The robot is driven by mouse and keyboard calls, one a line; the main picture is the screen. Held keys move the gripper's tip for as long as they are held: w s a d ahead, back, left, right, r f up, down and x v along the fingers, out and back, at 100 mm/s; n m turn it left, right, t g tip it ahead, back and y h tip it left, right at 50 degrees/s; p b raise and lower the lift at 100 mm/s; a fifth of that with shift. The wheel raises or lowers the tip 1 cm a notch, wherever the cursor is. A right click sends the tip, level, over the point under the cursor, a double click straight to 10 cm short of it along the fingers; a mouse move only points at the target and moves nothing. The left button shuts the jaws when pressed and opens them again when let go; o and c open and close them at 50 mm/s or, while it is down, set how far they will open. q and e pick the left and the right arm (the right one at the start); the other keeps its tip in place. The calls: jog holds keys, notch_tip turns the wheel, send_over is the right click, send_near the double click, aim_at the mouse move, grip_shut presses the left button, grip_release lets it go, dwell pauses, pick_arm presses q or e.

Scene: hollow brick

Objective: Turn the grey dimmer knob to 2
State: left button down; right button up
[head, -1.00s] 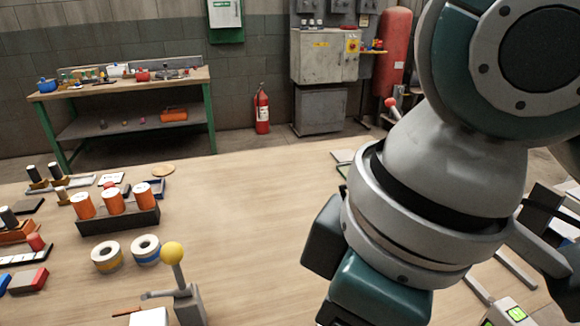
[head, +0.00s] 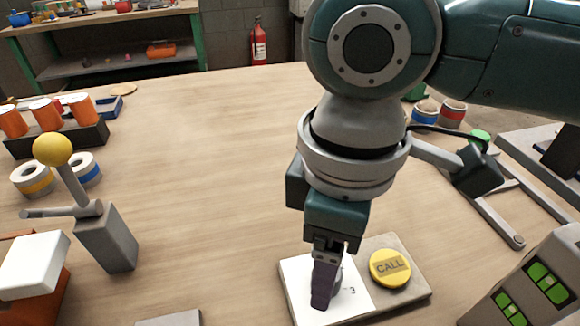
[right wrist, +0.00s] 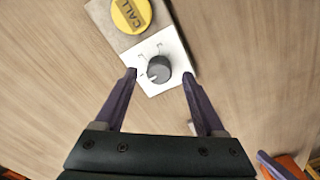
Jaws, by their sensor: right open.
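The grey dimmer knob (right wrist: 159,69) sits on a white plate (right wrist: 178,62) with position marks around it, shown in the right wrist view. In the head view the white plate (head: 300,290) lies on the table, and the knob is mostly hidden behind my right gripper (head: 322,300). In the right wrist view my right gripper (right wrist: 159,80) is open, with one purple finger on each side of the knob, apart from it. I cannot tell the finger height exactly. My left gripper is not in view.
A yellow CALL button (head: 390,267) is beside the white plate on the same panel. A lever with a yellow ball (head: 53,149) stands at the left. A box with green switches (head: 547,282) is at the lower right. The middle of the table is clear.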

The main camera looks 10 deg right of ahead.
jog(key=shift+f, duration=0.65)
grip_shut()
